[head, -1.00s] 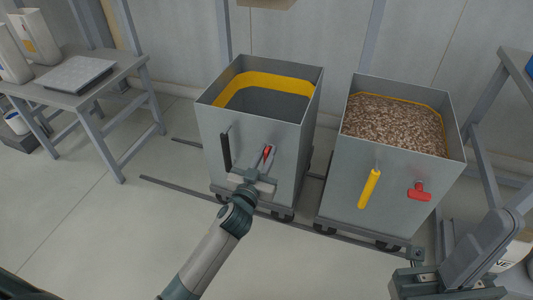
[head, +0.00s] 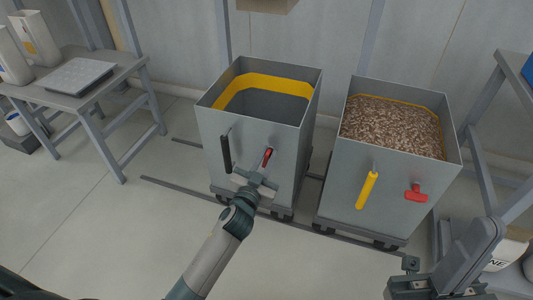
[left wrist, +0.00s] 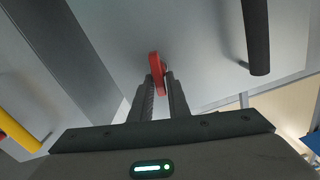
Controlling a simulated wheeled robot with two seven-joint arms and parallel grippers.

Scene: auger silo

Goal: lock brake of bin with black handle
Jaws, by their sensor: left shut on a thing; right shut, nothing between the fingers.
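The bin with the black handle (head: 212,175) is the left of two grey bins. Its upright black handle (head: 226,154) is on the front face and also shows in the left wrist view (left wrist: 257,38). Its red brake lever (head: 267,157) is right of the handle, tilted slightly to the right. My left gripper (head: 259,177) is shut on this lever, which sits between the fingertips in the left wrist view (left wrist: 156,72). The fingers partly hide the lever. My right gripper (head: 412,266) is shut and empty at the lower right, apart from the bins.
The right bin (head: 340,200) holds brown grain and has a yellow handle (head: 367,190) and a red lever (head: 416,193) lying sideways. Both bins stand on floor rails (head: 165,188). A grey table (head: 125,75) is at the left. Floor in front is clear.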

